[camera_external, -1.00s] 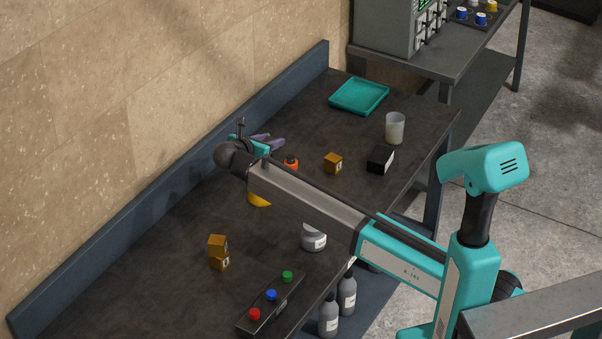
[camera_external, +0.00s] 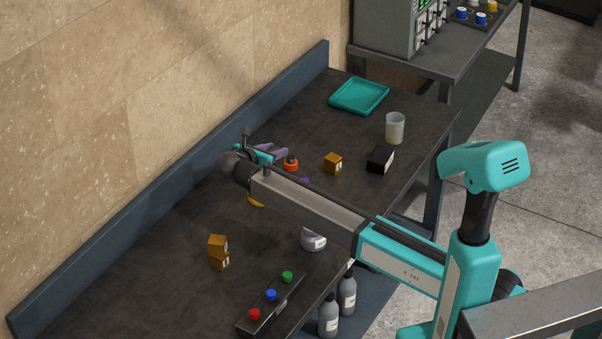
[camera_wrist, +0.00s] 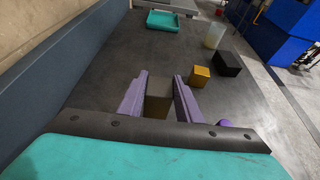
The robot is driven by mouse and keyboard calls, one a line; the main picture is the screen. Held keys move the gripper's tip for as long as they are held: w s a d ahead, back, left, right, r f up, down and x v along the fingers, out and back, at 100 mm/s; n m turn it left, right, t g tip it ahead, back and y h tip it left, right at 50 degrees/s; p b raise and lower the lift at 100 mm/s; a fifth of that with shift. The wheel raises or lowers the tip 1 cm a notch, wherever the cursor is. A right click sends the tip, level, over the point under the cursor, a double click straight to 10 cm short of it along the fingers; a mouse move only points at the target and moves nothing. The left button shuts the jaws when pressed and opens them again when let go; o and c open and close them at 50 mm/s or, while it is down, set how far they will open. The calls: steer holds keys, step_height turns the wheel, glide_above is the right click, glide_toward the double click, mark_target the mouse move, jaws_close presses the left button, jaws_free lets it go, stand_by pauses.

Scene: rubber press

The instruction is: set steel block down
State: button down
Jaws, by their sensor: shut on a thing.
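My gripper (camera_wrist: 158,98), with purple fingers, is shut on the steel block (camera_wrist: 158,88), a plain grey-brown block between the fingers in the wrist view. In the external view my gripper (camera_external: 274,151) is low over the far-left part of the dark bench (camera_external: 175,215), near the blue back rail. The block is hidden there behind the fingers and arm. I cannot tell whether its underside touches the bench.
An orange-red item (camera_external: 291,165) stands close right of my gripper. Beyond are a yellow-brown cube (camera_external: 333,163), a black box (camera_external: 380,159), a cup (camera_external: 395,128) and a teal tray (camera_external: 359,96). Stacked cubes (camera_external: 218,247) and a button panel (camera_external: 271,302) stand nearer.

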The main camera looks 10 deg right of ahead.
steer(key=shift+f, duration=1)
steer(key=shift+f, duration=0.1)
steer(key=shift+f+p, duration=0.45)
steer(key=shift+f, duration=1.35)
steer(key=c, duration=1.3)
jaws_free()
steer(key=shift+f, duration=0.15)
steer(key=b+v, duration=0.2)
steer(key=v, duration=1)
